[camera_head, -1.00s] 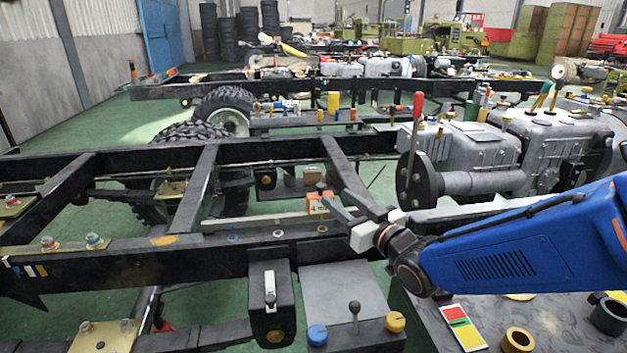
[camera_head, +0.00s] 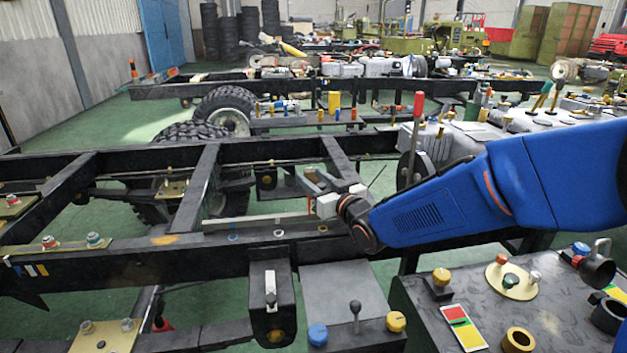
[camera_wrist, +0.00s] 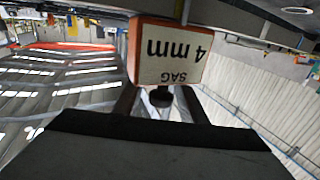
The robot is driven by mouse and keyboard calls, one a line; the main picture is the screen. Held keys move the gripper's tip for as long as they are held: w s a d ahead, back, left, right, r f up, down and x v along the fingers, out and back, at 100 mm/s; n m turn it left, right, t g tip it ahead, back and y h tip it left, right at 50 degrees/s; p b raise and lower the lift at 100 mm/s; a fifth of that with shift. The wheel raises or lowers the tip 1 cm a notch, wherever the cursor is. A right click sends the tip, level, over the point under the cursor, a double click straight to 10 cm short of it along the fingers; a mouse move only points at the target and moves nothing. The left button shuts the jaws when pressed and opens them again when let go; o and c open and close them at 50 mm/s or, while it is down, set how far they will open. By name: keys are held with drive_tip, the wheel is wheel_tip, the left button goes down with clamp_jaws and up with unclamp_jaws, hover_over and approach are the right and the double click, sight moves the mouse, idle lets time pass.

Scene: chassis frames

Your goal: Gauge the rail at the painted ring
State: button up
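A block (camera_wrist: 168,55) with an orange edge and a white face reading "SAG 4 mm" shows upside down in the wrist view. A dark round knob (camera_wrist: 161,97) stands out from it. My gripper (camera_wrist: 160,105) is open, one finger on each side of the knob, with gaps showing. A grey straight bar (camera_head: 258,222) lies along the rail. Small painted rings mark the rail top: one at left (camera_head: 233,239), one in the middle (camera_head: 279,234), one at right (camera_head: 322,229).
A grey box with a lever (camera_head: 355,308) and blue and yellow knobs stands in front of the rail. A bench (camera_head: 550,320) at lower right holds a red-yellow-green card (camera_head: 463,327), rings and buttons. A red-handled lever (camera_head: 417,110) stands behind my arm.

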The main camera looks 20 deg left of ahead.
clamp_jaws()
drive_tip(key=s+a, duration=0.6)
drive_tip(key=a, duration=0.4)
drive_tip(key=shift+s, duration=0.15)
drive_tip(key=shift+a, duration=0.1)
unclamp_jaws()
drive_tip(key=v, duration=1.7)
